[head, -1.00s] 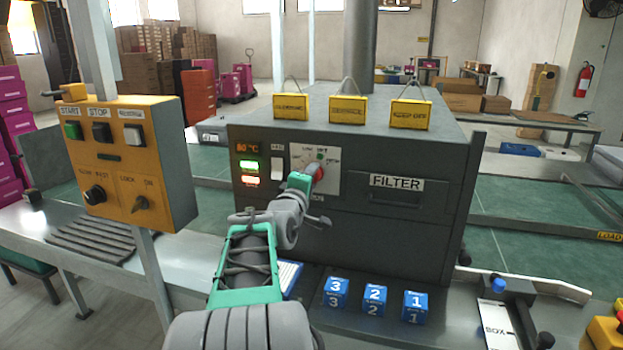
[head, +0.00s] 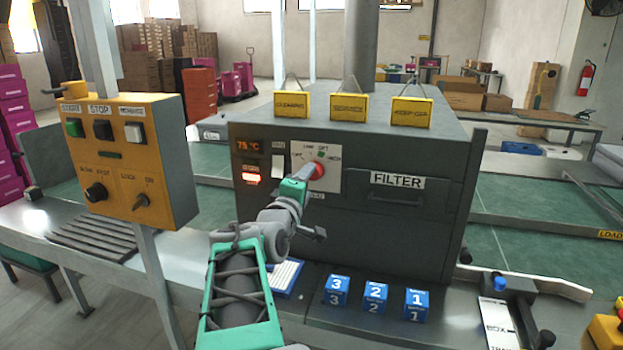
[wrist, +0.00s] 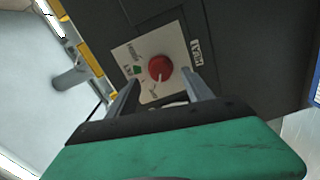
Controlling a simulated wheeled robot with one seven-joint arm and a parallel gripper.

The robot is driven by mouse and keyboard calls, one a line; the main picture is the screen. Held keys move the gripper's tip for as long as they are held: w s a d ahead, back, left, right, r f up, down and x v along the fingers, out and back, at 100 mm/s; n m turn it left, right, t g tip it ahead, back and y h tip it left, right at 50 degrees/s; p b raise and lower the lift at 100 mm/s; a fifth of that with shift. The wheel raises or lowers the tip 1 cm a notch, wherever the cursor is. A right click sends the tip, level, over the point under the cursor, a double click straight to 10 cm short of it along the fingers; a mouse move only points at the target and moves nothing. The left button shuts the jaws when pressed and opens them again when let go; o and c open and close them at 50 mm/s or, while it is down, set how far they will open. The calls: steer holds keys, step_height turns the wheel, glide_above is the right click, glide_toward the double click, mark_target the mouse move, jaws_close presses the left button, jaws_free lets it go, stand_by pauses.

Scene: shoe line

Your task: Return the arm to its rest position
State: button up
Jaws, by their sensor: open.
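My arm reaches up from the bottom of the head view toward the dark machine. My gripper (head: 310,180) is in front of the machine's dial panel, partly hidden by my own wrist. In the wrist view my gripper (wrist: 160,92) is open, with its two fingers apart and nothing between them. The red dial (wrist: 160,68) lies beyond the fingertips on a pale plate. The red dial (head: 317,171) also shows just behind the gripper in the head view. I cannot tell whether a fingertip touches it.
The machine (head: 400,237) has a FILTER drawer and several yellow tags (head: 349,107) on top. Blue numbered blocks (head: 375,297) stand on the bench to the arm's right. An orange control box (head: 120,165) on a post stands to the left.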

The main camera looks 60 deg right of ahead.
steer(key=shift+s+a, duration=0.2)
steer(key=shift+a, duration=1.15)
